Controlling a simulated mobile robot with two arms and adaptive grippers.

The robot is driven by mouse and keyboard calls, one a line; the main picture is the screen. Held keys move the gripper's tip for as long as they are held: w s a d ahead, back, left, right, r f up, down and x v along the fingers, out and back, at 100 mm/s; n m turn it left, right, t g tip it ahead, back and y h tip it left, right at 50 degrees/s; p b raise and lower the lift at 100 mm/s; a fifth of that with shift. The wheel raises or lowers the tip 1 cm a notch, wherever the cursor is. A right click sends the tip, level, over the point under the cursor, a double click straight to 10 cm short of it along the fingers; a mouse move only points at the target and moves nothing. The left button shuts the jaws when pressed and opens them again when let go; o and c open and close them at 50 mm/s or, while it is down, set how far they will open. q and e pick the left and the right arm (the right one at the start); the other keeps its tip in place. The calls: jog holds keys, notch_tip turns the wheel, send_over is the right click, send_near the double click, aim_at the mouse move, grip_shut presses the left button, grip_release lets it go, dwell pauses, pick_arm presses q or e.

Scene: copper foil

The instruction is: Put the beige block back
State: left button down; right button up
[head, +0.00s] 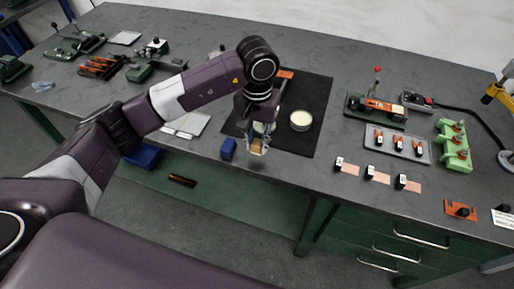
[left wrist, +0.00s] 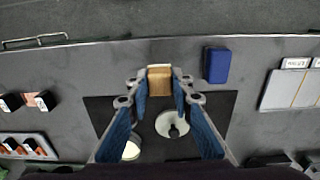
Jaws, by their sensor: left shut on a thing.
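The beige block (left wrist: 160,82) is held between the fingertips of my left gripper (left wrist: 159,84), which is shut on it. I cannot tell whether the block touches the surface beneath. A blue block (head: 228,148) stands on the table just left of the gripper; it also shows in the left wrist view (left wrist: 217,65). My right gripper is not in view.
A round cream-filled dish (head: 300,121) sits on the mat right of the gripper. A white disc (left wrist: 172,124) lies on the mat behind the fingers. Black-and-copper pieces (head: 371,174) and a grey tray (head: 398,143) lie to the right. The table front between is clear.

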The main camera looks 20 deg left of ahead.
aim_at(257, 150)
pick_arm(q)
notch_tip(257, 150, down, 4)
jog(key=shift+r+p, duration=0.15)
jog(key=shift+p, duration=0.2)
jog(key=shift+f+b, duration=0.2)
jog(key=shift+b, duration=0.1)
jog(key=c, duration=1.7)
grip_release()
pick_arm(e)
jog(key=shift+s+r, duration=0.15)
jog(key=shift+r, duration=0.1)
pick_arm(q)
jog(key=shift+r, duration=0.15)
jog(key=shift+r+p, duration=0.2)
jog(key=shift+p, duration=0.25)
notch_tip(257, 150, up, 11)
jog(key=b, duration=0.3)
jog(key=shift+f+b, duration=0.2)
jog(key=shift+b, duration=0.1)
jog(key=shift+s+r, duration=0.1)
jog(key=shift+r, duration=0.5)
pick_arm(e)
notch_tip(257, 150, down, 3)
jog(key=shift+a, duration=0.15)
